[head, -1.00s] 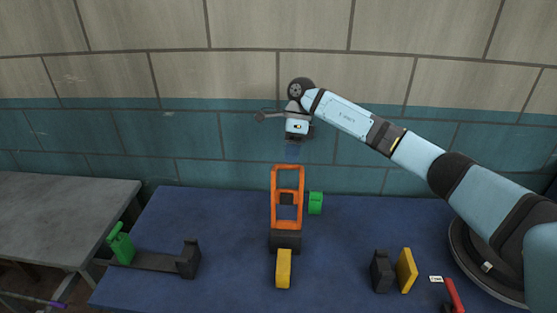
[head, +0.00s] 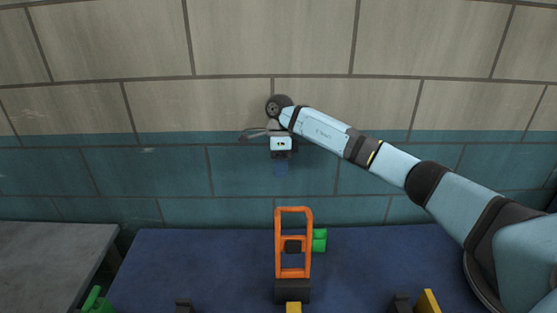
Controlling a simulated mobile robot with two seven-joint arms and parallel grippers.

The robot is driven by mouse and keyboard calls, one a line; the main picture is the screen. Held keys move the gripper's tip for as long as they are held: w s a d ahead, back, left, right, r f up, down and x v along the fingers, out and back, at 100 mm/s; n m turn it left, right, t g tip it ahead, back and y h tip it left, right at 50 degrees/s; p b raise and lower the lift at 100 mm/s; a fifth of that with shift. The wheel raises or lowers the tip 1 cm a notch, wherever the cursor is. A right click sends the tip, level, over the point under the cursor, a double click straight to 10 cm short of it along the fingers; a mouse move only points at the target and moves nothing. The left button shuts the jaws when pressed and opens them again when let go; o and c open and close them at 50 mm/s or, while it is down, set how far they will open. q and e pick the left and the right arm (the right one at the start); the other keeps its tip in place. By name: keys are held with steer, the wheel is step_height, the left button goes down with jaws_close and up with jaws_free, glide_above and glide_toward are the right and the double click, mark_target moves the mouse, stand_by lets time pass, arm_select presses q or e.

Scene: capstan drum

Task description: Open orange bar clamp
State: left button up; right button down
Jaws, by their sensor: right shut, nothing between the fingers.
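The orange bar clamp (head: 293,273) stands upright on the blue table top as a tall orange frame. A black block (head: 292,290) is at its foot. A green part (head: 320,240) shows beside its right side. My right gripper (head: 281,169) is above the clamp in the picture and slightly to its left, in front of the teal wall. It points down, is shut and empty, and is apart from the clamp. My left gripper is not in view.
The blue table (head: 190,265) is clear on both sides of the clamp. A green part (head: 95,300), dark blocks and a yellow piece (head: 428,301) are cut off at the bottom edge. A grey table (head: 50,255) stands at left.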

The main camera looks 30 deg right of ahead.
mark_target(282, 209)
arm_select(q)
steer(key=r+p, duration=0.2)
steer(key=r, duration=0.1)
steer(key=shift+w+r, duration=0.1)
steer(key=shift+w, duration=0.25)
arm_select(e)
steer(key=s+a+f, duration=0.3)
steer(key=s+f, duration=0.1)
steer(key=f, duration=0.1)
steer(key=shift+s, duration=0.4)
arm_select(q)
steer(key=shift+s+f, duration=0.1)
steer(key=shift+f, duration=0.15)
arm_select(e)
steer(key=s+a+t, duration=0.1)
steer(key=s, duration=0.1)
steer(key=s+a+r+t+h+b, duration=0.1)
steer(key=s, duration=0.1)
steer(key=s+a+r+t+h+b, duration=0.1)
steer(key=s, duration=0.1)
steer(key=shift+s+a+r, duration=0.1)
steer(key=shift+a+r, duration=0.1)
steer(key=shift+a, duration=0.2)
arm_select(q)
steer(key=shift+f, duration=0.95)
